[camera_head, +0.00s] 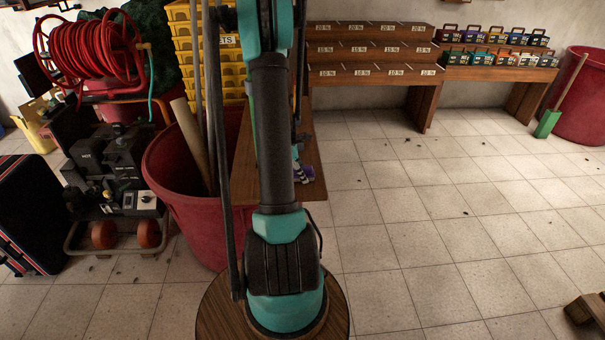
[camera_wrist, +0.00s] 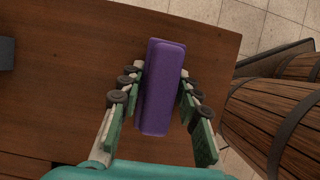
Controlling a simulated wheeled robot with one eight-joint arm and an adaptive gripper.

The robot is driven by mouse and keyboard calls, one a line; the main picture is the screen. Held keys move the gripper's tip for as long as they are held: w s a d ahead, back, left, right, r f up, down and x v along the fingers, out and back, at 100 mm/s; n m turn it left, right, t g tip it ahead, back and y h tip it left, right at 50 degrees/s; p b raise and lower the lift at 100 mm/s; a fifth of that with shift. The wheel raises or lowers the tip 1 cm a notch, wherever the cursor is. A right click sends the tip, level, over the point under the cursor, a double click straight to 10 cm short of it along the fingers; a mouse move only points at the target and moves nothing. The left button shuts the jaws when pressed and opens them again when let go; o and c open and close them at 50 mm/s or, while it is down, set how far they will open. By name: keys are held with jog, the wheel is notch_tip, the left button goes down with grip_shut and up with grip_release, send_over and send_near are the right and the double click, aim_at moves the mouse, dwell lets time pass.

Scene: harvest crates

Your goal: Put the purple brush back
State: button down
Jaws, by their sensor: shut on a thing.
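The purple brush (camera_wrist: 160,85) is a long purple block in the wrist view, over a brown wooden tabletop (camera_wrist: 75,100). My gripper (camera_wrist: 160,82) has its green fingers on both long sides of it and is shut on it. The brush's far end reaches beyond the fingertips. I cannot tell whether the brush touches the tabletop.
Wooden barrels (camera_wrist: 265,115) stand right of the tabletop in the wrist view. In the head view a red tub (camera_head: 185,215) is left of my arm, with stacked yellow crates (camera_head: 215,75) behind. Stepped shelves (camera_head: 365,75) stand at the back. The tiled floor (camera_head: 420,220) at right is mostly clear.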

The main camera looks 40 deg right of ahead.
jog(key=c, duration=1.1)
grip_release()
jog(key=shift+f, duration=0.3)
jog(key=shift+r, duration=0.1)
jog(key=shift+r, duration=0.25)
jog(key=v, duration=1.7)
jog(key=s+a+f+m+t+y, duration=0.1)
jog(key=s+a+m, duration=0.3)
jog(key=a, duration=0.5)
jog(key=s+a+f+m+t+y, duration=0.1)
jog(key=s+a+f+m+t, duration=0.1)
jog(key=s+a, duration=0.4)
jog(key=s+a+f+m+t+y, duration=0.1)
jog(key=s+a+m, duration=0.4)
jog(key=a, duration=0.7)
jog(key=t+y, duration=0.1)
jog(key=t, duration=0.1)
jog(key=shift+f+m+t, duration=0.2)
jog(key=shift+m+t, duration=0.1)
